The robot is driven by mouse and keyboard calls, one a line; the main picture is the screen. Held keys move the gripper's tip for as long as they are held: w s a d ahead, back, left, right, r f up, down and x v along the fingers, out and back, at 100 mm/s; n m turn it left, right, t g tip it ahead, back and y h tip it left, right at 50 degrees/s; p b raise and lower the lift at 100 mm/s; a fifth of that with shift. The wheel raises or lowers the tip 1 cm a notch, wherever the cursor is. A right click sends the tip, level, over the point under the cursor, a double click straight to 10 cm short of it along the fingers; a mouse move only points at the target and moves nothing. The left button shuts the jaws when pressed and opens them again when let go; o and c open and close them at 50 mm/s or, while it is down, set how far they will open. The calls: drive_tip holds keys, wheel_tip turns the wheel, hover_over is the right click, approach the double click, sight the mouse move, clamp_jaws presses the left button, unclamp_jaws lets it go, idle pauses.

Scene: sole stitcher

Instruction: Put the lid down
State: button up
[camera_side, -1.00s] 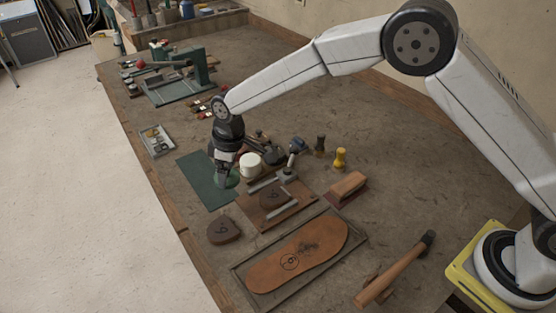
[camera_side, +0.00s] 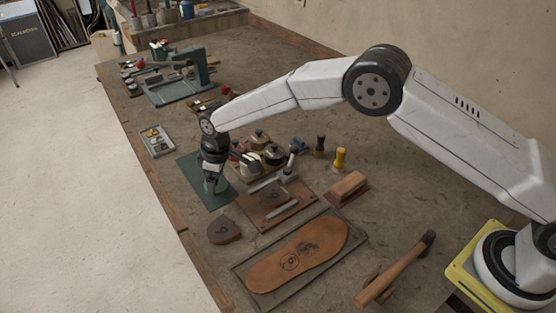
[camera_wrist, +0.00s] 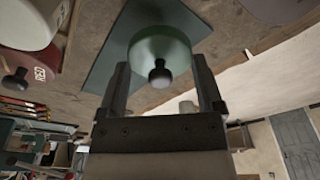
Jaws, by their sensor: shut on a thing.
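The lid (camera_wrist: 160,45) is round and green with a black knob. In the wrist view it sits between the two fingers of my gripper (camera_wrist: 160,72), which is shut on it. Behind it is the dark green mat (camera_wrist: 108,65). In the side view my gripper (camera_side: 212,188) points down low over the mat (camera_side: 190,165), and a green edge of the lid (camera_side: 222,185) shows beside the fingers. Whether the lid touches the mat is hard to tell.
Lidded pots (camera_side: 250,172) stand just right of my gripper. A wooden board with metal bars (camera_side: 265,215), a heel piece (camera_side: 224,231), a leather sole (camera_side: 298,252) and a hammer (camera_side: 395,270) lie nearer. A small tray (camera_side: 156,141) lies left of the mat.

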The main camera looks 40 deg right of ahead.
sight(217, 181)
drive_tip(key=shift+f, duration=1.6)
drive_tip(key=shift+f, duration=0.15)
drive_tip(key=o, duration=1)
drive_tip(key=shift+c, duration=0.2)
wheel_tip(217, 181, up, 12)
drive_tip(key=s+d, duration=0.1)
drive_tip(key=shift+s+d, duration=0.15)
